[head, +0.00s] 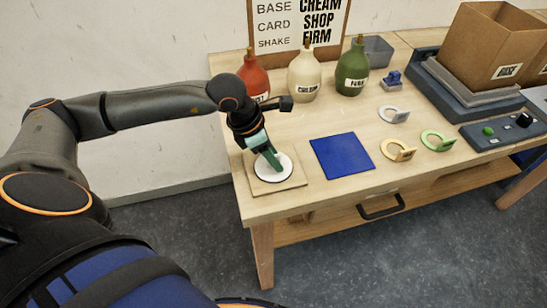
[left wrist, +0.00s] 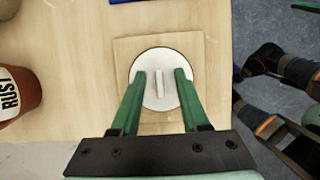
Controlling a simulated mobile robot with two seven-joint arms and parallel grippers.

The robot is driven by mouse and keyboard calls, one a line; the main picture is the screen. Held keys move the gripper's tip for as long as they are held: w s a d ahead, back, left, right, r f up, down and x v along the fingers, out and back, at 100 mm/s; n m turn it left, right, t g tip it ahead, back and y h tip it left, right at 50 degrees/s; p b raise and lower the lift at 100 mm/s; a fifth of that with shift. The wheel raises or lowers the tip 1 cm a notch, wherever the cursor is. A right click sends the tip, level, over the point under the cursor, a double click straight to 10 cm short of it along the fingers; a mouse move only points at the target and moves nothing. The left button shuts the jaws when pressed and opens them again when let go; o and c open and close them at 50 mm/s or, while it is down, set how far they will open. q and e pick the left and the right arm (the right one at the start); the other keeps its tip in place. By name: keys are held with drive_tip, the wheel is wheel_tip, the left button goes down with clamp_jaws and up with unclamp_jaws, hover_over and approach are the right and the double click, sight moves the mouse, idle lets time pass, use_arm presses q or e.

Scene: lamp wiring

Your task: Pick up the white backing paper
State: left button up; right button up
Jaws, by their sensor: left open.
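The white backing paper appears to be the round white disc (head: 264,172) on a square light-wood board (head: 290,184) at the near left of the workbench. In the left wrist view the disc (left wrist: 160,98) has a narrow raised white tab (left wrist: 159,84) at its middle. My left gripper (head: 276,167) points down over the disc and hides part of it in the head view. In the left wrist view its green fingers (left wrist: 160,73) are open, one on each side of the tab and apart from it.
Red (head: 254,76), cream (head: 304,76) and green (head: 353,70) bottles stand behind. A blue mat (head: 341,156) lies right of the board. Several ring-shaped pieces, a control box (head: 500,132) and a cardboard box (head: 490,45) are farther right. The bench's front edge is close.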

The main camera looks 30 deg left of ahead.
use_arm(q)
drive_tip(key=shift+c, duration=0.2)
clamp_jaws()
idle(0.5)
